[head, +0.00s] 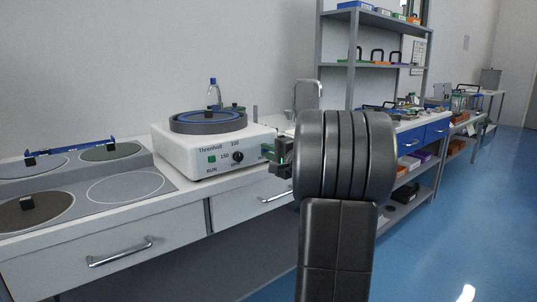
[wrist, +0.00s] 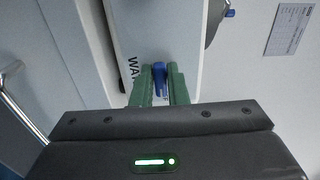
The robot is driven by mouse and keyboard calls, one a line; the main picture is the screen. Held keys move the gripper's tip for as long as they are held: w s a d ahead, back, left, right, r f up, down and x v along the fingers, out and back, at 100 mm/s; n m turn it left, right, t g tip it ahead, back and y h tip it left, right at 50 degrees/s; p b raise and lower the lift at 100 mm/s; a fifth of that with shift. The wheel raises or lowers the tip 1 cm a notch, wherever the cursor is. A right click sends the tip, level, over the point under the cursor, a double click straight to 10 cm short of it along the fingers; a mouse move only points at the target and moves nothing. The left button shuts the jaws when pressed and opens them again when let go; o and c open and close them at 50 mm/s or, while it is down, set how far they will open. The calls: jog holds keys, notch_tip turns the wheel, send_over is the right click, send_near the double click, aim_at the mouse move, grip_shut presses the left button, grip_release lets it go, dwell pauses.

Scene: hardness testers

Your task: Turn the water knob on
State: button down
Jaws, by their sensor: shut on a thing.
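The white machine (head: 215,150) stands on the counter, with a round grey plate on top, a black dial (head: 238,157) and a green RUN button (head: 211,159) on its front. My gripper (head: 275,158) is at the right end of that front panel. In the wrist view the green fingers of my gripper (wrist: 160,88) are shut around the blue water knob (wrist: 158,73), one on each side. Part of the label, "WA", shows beside it. In the head view the knob is hidden behind my gripper and arm.
The counter (head: 115,210) has drawers with metal handles (head: 120,252). Round discs (head: 125,188) lie to the left. A blue spout (head: 214,92) rises behind the plate. Shelves (head: 375,65) stand behind on the right. The blue floor (head: 450,220) is clear at right.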

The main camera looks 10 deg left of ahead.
jog(key=shift+f, duration=0.1)
jog(key=c, duration=1.5)
grip_release()
jog(key=shift+o, duration=0.2)
jog(key=p+v, duration=0.2)
jog(key=v, duration=1.2)
jog(key=shift+a, duration=0.1)
jog(key=b+x, duration=0.2)
jog(key=x, duration=1.1)
jog(key=shift+w+a, duration=0.25)
